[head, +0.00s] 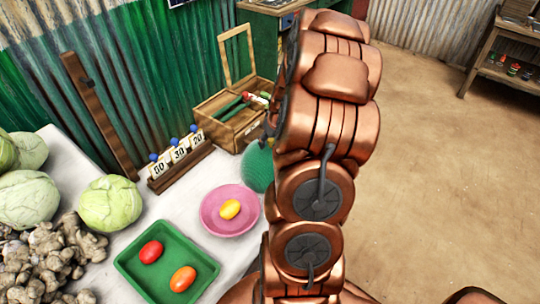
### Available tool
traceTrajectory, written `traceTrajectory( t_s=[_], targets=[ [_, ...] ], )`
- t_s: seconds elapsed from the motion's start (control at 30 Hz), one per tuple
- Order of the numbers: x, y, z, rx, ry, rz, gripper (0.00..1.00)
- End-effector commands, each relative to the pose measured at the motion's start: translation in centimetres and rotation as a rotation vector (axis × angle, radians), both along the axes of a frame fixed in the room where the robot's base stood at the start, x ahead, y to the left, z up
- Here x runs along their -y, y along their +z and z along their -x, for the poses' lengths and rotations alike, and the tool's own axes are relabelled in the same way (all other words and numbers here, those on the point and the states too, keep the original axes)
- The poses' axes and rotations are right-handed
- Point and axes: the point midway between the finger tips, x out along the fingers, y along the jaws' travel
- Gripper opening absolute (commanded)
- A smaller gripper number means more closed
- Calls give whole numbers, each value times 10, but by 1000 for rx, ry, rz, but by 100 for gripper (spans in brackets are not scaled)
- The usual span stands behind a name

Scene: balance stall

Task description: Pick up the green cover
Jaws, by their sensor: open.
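A teal-green rounded thing with a fine ribbed or mesh surface, which looks like the green cover (258,167), stands on the pale table just behind the pink plate. Its right side is hidden behind my copper-coloured arm. I cannot see what, if anything, is under it. My arm rises through the middle of the head view and its links fill much of the picture. My gripper does not show, so I cannot tell where it is relative to the cover.
A pink plate (209,222) holds a yellow oval item. A green tray (131,266) holds a red and an orange one. Number cards (179,153), an open wooden box (214,104), cabbages (110,203) and ginger roots (40,262) crowd the table. Bare floor (440,170) lies right.

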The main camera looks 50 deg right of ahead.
Motion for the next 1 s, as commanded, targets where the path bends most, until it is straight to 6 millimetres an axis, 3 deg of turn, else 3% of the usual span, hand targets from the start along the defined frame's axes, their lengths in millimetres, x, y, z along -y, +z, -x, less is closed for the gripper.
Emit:
traceTrajectory(
  t_s=[0.23, 0.8, 1.0],
  targets=[
    [0, -2, -1, 1, 0, 1, 57],
    [1, -2, -1, 1, -1, 1, 0],
    [1, -2, -1, 1, -1, 1, 0]
  ],
)
